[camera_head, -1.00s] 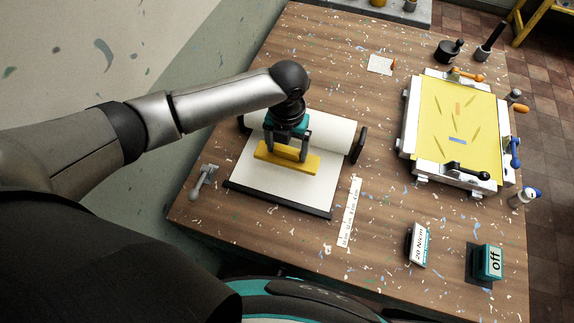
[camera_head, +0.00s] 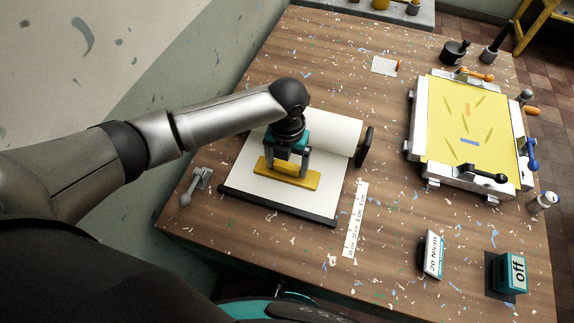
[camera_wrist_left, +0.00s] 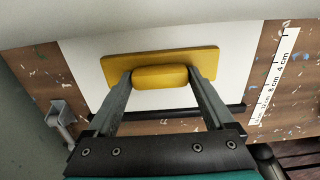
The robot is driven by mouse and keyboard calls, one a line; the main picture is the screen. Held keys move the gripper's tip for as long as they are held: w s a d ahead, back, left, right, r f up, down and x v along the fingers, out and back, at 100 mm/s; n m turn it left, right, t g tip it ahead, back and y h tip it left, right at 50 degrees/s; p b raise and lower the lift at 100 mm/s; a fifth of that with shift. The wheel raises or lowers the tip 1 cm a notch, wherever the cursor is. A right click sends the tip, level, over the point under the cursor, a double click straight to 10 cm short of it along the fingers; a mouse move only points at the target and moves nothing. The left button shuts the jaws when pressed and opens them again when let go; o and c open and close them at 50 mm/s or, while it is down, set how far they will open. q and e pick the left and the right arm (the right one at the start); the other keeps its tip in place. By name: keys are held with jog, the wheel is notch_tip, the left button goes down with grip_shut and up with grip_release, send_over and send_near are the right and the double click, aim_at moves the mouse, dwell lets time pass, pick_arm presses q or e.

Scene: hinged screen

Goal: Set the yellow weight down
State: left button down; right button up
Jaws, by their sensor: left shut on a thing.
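The yellow weight (camera_head: 287,176) is a flat bar with a raised grip block, over the white sheet (camera_head: 262,192) of the paper roll stand. My left gripper (camera_head: 290,164) is shut on the weight's grip block from above. In the left wrist view the two fingers close on the block's ends, and the weight (camera_wrist_left: 201,60) lies across the sheet. I cannot tell whether its underside touches the sheet. My right gripper is not in view.
The paper roll (camera_head: 333,131) lies behind the weight, with a dark bar (camera_head: 276,206) in front. A grey clamp (camera_head: 196,186) is at left, a paper ruler (camera_head: 357,220) at right. Farther right are the yellow screen frame (camera_head: 468,122), a "20 N/cm" card (camera_head: 432,253) and an "off" box (camera_head: 509,273).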

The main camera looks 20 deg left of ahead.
aim_at(287, 165)
pick_arm(q)
grip_release()
notch_tip(287, 165, up, 12)
jog(key=p, duration=0.1)
dwell(0.6)
jog(key=shift+s, duration=0.1)
dwell(0.4)
